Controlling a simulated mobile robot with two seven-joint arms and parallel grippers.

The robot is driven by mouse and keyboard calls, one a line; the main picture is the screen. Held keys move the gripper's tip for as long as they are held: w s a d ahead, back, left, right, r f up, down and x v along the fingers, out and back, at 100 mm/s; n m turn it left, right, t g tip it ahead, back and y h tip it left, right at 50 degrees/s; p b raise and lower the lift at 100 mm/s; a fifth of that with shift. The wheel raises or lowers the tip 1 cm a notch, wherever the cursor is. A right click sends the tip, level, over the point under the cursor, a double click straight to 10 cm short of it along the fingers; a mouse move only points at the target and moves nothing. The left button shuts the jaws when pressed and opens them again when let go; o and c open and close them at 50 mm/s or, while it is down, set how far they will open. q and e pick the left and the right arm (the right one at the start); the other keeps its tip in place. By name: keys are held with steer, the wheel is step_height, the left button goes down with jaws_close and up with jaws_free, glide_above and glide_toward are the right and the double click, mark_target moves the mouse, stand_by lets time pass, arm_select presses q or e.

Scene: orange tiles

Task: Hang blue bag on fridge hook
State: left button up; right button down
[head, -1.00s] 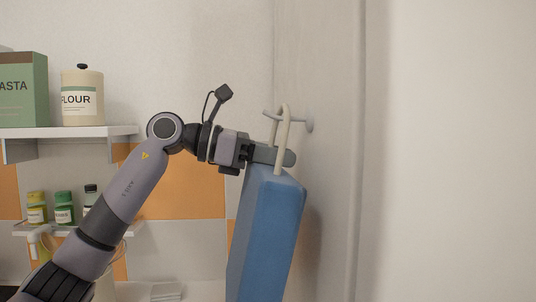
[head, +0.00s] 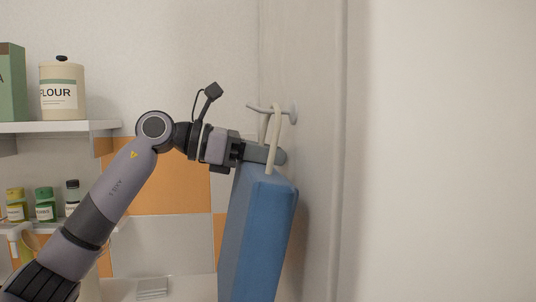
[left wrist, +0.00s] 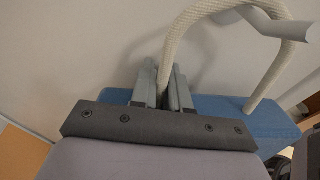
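The blue bag (head: 258,235), a tall box shape with a cream rope handle (head: 265,128), hangs upright beside the pale fridge side (head: 310,200). My left gripper (head: 270,154) is shut on one leg of the handle, just above the bag's top. In the left wrist view, the rope (left wrist: 166,72) runs between both fingers (left wrist: 163,92), and the bag's top (left wrist: 225,107) lies beyond. The light grey hook (head: 258,107) sits at the top of the handle loop and appears to pass through it; contact is unclear. The hook (left wrist: 288,32) crosses the rope in the wrist view. My right gripper is not visible.
A shelf (head: 60,127) at the left holds a flour canister (head: 62,90) and a green box (head: 10,85). A lower shelf carries several small jars (head: 45,205). The wall right of the fridge side is bare.

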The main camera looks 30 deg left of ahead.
arm_select(q)
steer(key=o, duration=0.4)
steer(key=shift+s+a, duration=0.2)
steer(key=shift+a, duration=0.1)
steer(key=b+v, duration=0.1)
steer(key=v, duration=0.4)
steer(key=shift+b, duration=0.35)
steer(key=shift+v, duration=0.75)
steer(key=shift+s+d+r, duration=0.1)
